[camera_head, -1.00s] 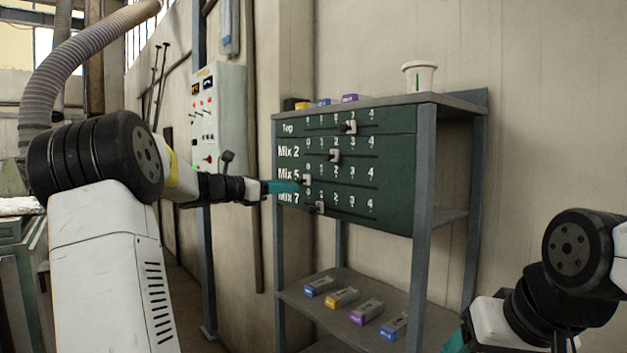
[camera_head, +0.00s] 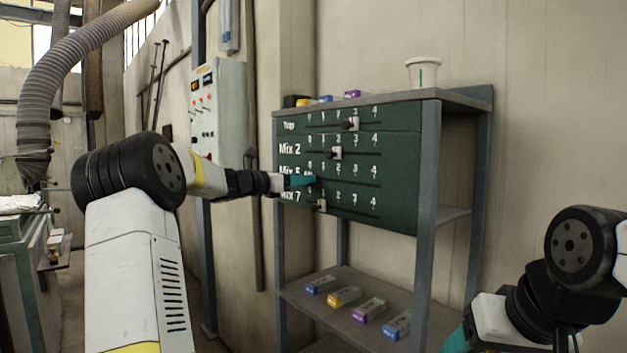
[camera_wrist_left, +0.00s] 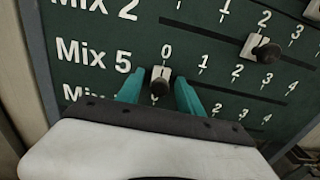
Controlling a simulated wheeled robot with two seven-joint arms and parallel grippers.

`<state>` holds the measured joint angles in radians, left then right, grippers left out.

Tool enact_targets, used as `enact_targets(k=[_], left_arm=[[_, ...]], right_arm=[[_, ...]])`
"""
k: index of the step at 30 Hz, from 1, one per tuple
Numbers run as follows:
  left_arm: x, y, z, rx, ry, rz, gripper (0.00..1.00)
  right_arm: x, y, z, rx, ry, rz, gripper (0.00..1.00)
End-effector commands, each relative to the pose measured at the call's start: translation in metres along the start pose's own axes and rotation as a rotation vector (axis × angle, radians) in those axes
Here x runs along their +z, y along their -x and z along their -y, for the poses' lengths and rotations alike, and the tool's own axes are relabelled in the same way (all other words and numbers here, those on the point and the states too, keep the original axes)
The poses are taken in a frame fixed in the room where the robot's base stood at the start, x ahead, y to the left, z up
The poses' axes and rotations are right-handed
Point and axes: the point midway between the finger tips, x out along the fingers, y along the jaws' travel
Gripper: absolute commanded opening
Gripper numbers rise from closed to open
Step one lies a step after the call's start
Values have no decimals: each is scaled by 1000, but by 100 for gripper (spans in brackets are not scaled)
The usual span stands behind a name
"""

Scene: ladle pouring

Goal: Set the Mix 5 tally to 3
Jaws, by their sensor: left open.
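The green tally board (camera_head: 390,150) has rows Top, Mix 2, Mix 5 and Mix 7, each with a slot marked 0 to 4. In the left wrist view the Mix 5 slider (camera_wrist_left: 160,82), a pale block with a dark knob, sits at 0. My left gripper (camera_head: 303,181) is at the Mix 5 row. Its teal fingers (camera_wrist_left: 160,92) are open, one on each side of the slider's knob. In the head view the fingers hide most of this slider. My right gripper (camera_head: 455,341) is at the bottom edge, mostly cut off.
A white cup (camera_head: 423,73) stands on the rack top. Several small boxes (camera_head: 369,310) lie on the lower shelf.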

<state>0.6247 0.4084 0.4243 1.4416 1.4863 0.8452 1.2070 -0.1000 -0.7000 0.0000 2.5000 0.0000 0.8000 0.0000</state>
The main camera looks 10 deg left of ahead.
Motion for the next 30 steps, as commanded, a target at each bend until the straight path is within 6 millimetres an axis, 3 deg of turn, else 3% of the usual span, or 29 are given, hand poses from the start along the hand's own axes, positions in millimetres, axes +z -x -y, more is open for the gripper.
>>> enact_targets(k=[2,8,30], left_arm=[[0,0,0,0,0,0,40],[0,0,0,0,-1,0,1],[0,1,0,0,-1,0,0]], right_arm=[[0,0,0,0,0,0,66],[0,0,0,0,0,0,66],[0,0,0,0,0,0,66]])
